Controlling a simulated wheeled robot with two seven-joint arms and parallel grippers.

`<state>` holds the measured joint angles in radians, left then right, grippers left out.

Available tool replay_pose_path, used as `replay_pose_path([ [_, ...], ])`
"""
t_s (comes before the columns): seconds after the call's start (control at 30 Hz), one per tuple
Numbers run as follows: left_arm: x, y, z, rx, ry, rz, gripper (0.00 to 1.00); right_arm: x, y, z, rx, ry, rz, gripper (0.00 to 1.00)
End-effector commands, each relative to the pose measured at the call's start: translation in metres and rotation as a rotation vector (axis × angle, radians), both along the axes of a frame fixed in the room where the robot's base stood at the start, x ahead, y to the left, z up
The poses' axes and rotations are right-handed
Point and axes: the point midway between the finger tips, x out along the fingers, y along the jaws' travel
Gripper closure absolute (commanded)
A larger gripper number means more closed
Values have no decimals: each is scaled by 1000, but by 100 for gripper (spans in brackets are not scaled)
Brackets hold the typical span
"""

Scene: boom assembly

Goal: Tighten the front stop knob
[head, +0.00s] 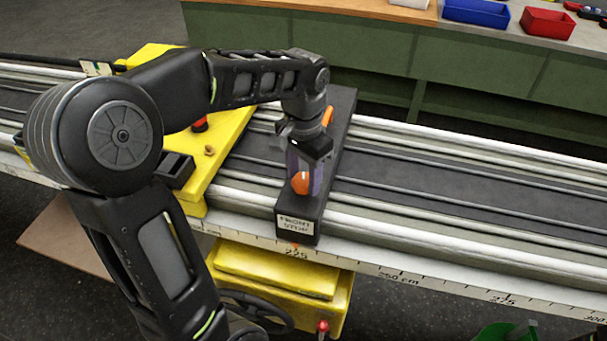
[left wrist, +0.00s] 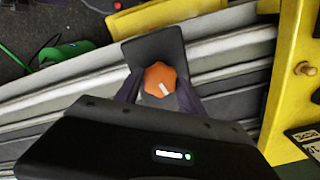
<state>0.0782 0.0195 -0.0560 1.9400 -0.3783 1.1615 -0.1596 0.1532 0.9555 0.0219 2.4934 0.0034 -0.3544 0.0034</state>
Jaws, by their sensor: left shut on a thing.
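The front stop (head: 297,226) is a black bar lying across the rails, with a label reading "FRONT STOP" at its near end. Its orange knob (head: 301,182) shows just below my left gripper (head: 308,178). In the left wrist view the orange knob (left wrist: 160,78), with a white mark on top, sits between the two fingers of my left gripper (left wrist: 160,88). The fingers are shut on the knob from both sides. A second orange part (head: 327,116) shows behind my wrist, partly hidden. My right gripper is not in view.
A yellow carriage (head: 225,150) with a red button stands left of the stop. A scale (head: 400,276) runs along the near edge, with the stop near 225. The rails (head: 460,190) right of the stop are clear. Blue (head: 476,12) and red (head: 547,22) bins sit on the back bench.

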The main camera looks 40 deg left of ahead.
Motion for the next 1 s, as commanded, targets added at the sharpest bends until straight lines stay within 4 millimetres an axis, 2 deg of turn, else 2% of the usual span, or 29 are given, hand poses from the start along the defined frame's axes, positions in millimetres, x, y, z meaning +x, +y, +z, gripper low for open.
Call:
replay_pose_path([
  [0.4,1,0,1,1,-4,-252,94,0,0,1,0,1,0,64],
  [0.97,1,0,1,1,-4,-293,94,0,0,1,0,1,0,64],
  [1.0,1,0,1,1,-4,-293,50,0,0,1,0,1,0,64],
])
